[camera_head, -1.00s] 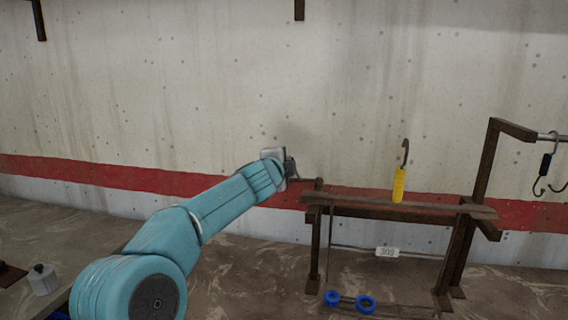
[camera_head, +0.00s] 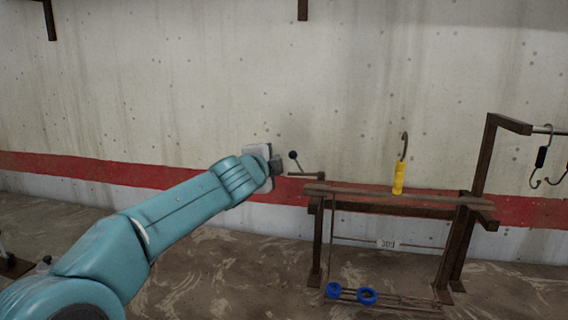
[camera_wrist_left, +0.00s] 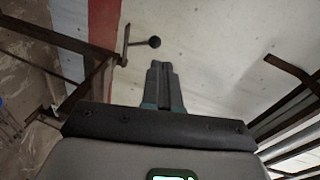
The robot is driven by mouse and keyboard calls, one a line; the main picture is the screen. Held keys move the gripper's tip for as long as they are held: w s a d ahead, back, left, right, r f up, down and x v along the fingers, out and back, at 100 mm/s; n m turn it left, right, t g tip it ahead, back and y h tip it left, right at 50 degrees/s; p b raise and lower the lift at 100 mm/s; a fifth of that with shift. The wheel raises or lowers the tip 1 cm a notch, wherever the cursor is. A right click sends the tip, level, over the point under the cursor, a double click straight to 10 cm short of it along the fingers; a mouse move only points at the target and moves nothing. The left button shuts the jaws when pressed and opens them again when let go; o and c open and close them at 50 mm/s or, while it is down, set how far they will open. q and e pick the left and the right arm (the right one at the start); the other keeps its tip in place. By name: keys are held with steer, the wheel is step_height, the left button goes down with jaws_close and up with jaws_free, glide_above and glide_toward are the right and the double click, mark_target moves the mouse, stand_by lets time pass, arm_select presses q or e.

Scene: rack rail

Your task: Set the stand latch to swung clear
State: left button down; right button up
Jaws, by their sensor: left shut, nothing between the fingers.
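The stand latch (camera_head: 305,175) is a thin dark bar at the left end of the brown stand (camera_head: 400,205). It points left from the stand's end post, and a short rod with a dark ball knob (camera_head: 293,155) rises near its free end. In the left wrist view the knob (camera_wrist_left: 155,42) lies just ahead of the fingertips. My left gripper (camera_head: 279,165) is shut and empty, close to the left of the latch, with a small gap showing between them. The left fingers also show in the wrist view (camera_wrist_left: 161,66). My right gripper is out of view.
A yellow-handled hook (camera_head: 398,178) stands at the stand's top rail. Dark hooks (camera_head: 541,158) hang from a rail at right. A concrete wall (camera_head: 200,90) is behind.

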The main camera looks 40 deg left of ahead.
arm_select(q)
steer(key=s, duration=0.3)
steer(key=shift+d+r, duration=0.2)
stand_by(0.5)
